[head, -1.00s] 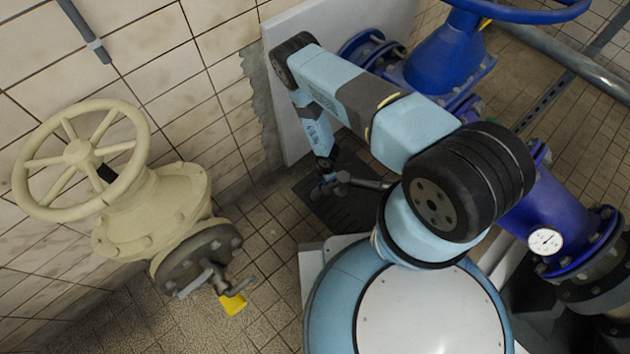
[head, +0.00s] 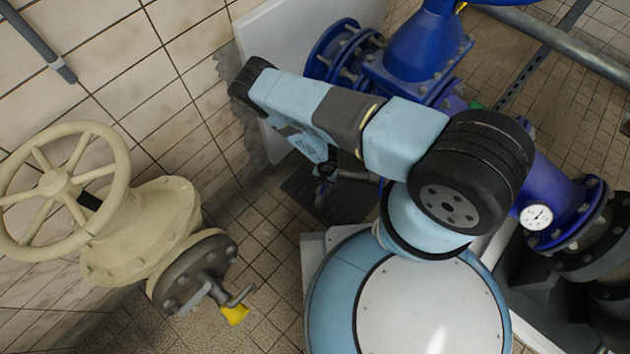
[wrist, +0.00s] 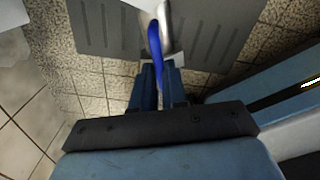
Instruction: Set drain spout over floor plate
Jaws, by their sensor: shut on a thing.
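In the wrist view my gripper (wrist: 160,82) is shut on a narrow blue handle (wrist: 155,50) between its two blue fingers. A pale metal part, seemingly the drain spout (wrist: 165,14), shows beside the handle's far end and is cut off by the top edge. The grey slotted floor plate (wrist: 215,38) lies below and shows on both sides of the handle. In the head view the floor plate (head: 345,205) is a dark slab on the tiles by the wall. My gripper (head: 323,188) hangs over it, partly hidden by my arm. Spout height and exact alignment cannot be told.
A cream valve with a handwheel (head: 60,185) and a yellow-handled tap (head: 234,314) stands at the left. Blue pipework (head: 425,50) with a gauge (head: 537,216) runs along the right. A pale panel (head: 290,30) stands behind my arm. Tiled floor (head: 225,270) is free between valve and base.

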